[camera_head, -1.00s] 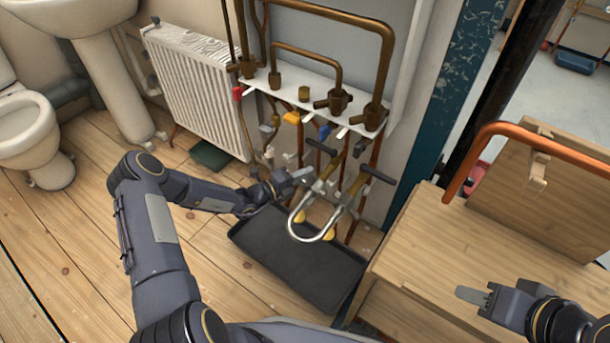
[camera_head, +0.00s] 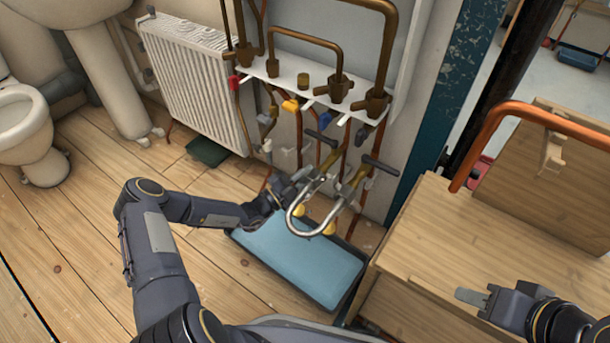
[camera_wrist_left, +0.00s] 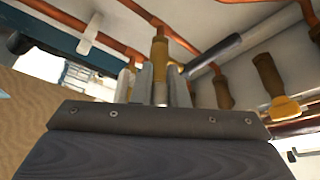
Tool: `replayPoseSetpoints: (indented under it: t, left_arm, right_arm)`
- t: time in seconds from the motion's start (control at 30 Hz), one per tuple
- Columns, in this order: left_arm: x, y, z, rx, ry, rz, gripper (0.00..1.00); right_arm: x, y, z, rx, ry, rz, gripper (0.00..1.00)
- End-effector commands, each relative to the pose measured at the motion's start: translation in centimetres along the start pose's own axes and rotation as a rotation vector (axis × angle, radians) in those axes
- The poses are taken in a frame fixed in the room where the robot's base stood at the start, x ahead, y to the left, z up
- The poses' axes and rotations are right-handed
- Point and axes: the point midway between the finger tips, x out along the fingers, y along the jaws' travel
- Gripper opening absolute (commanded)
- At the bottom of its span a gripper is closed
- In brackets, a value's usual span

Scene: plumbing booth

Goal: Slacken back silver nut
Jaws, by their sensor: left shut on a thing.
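A U-shaped silver pipe (camera_head: 297,222) hangs below two brass valves with dark lever handles. The back silver nut (camera_head: 318,180) is at the pipe's far end, partly hidden by my left gripper. My left gripper (camera_head: 300,181) is shut on it. In the left wrist view, the two fingers (camera_wrist_left: 160,88) close on a silver part below a brass fitting (camera_wrist_left: 160,48). My right gripper (camera_head: 472,297) is in front of the wooden bench, away from the pipe; its finger gap is unclear.
A tray (camera_head: 352,306) stands on the floor under the pipe, with a light blue surface inside. A wooden bench (camera_head: 450,235) with an orange bar (camera_head: 545,118) stands at the right. A white radiator (camera_head: 195,85) and copper pipes are behind.

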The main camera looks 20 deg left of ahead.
Motion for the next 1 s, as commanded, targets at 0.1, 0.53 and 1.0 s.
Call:
replayPoseSetpoints:
  t: [0.1, 0.53, 1.0]
  left_arm:
    - [-0.08, 0.19, 0.06, -0.017, -0.002, -0.006, 0.0]
    - [-0.07, 0.24, 0.04, -0.026, -0.002, -0.008, 0.0]
    - [-0.15, 0.12, 0.02, -0.023, -0.002, -0.009, 0.35]
  right_arm:
    - [0.12, 0.06, 0.06, 0.0, 0.0, 0.0, 0.36]
    - [0.13, 0.06, 0.07, 0.0, 0.0, 0.0, 0.36]
    - [0.06, 0.03, 0.03, 0.0, 0.0, 0.0, 0.36]
